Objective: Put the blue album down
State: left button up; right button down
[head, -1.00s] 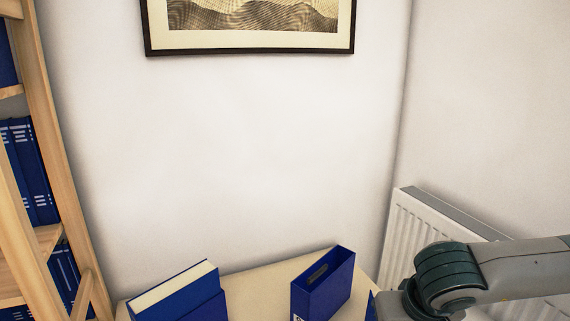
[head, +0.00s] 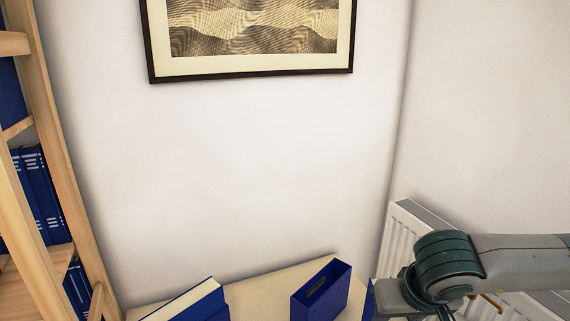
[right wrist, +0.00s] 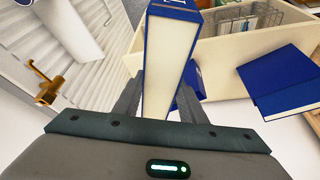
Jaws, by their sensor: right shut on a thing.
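The blue album (right wrist: 163,75), with a blue cover and a broad cream side, stands between the fingers of my right gripper (right wrist: 160,100) in the right wrist view. The gripper is shut on it. In the head view my right arm comes in at the lower right. A small blue piece (head: 369,301) shows beside its wrist, and the fingers are hidden there. I cannot tell whether the album touches anything below. My left gripper is not in view.
A pale table (head: 262,283) bears an open blue box (head: 322,291) and a blue book with white pages (head: 190,303). A radiator (head: 402,240) stands at the right. A wooden bookshelf (head: 75,200) is at the left. A framed print (head: 250,65) hangs above.

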aim_at(369, 309)
jog(key=shift+f, duration=0.1)
jog(key=w+b+x, duration=0.1)
jog(key=b+x, duration=0.4)
jog(key=x, duration=0.3)
jog(key=shift+w, duration=0.4)
